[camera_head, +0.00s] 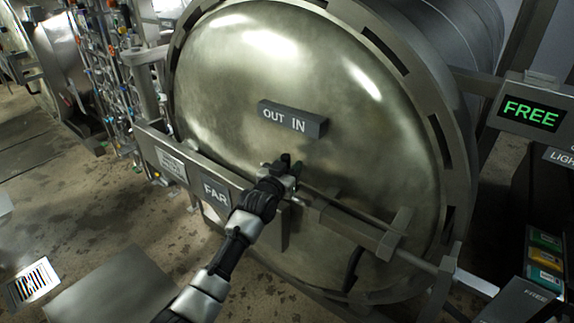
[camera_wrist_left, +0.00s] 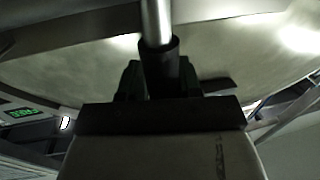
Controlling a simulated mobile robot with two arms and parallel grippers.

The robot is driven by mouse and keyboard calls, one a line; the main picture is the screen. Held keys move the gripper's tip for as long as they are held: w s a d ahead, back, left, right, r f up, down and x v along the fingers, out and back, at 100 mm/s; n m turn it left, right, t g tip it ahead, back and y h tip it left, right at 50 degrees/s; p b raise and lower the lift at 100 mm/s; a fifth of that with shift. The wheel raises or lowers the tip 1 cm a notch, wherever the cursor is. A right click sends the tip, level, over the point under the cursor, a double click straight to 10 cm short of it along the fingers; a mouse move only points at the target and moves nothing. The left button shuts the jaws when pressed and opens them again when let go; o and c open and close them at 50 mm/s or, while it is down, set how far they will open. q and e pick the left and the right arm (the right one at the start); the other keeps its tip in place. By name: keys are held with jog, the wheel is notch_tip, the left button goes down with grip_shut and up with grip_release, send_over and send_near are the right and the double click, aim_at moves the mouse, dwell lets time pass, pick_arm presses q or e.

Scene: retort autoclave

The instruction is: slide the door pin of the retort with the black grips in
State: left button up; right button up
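The retort's large round metal door (camera_head: 380,150) fills the middle of the head view, closed against its ring. The door pin (camera_head: 350,212) is a metal rod lying across the lower door, passing through block-shaped guides (camera_head: 395,233). A block marked "OUT IN" (camera_head: 292,119) sits above it. My left gripper (camera_head: 288,168) is at the left end of the pin, below that block. In the left wrist view a black grip (camera_wrist_left: 160,70) on a metal stem (camera_wrist_left: 156,20) stands between the left fingers, which look closed against it. My right gripper is not in view.
A "FAR" sign (camera_head: 216,193) is on a rail left of the gripper. A green "FREE" display (camera_head: 531,113) and a panel with coloured labels (camera_head: 545,260) stand at the right.

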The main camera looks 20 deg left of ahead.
pick_arm(q)
jog(key=shift+o, duration=1.1)
jog(key=shift+d, duration=0.25)
jog(key=shift+o, duration=0.3)
jog(key=shift+d+r, duration=0.1)
jog(key=shift+d, duration=0.05)
jog(key=s+a+b, duration=0.2)
jog(key=s, duration=0.8)
jog(key=shift+s, duration=0.35)
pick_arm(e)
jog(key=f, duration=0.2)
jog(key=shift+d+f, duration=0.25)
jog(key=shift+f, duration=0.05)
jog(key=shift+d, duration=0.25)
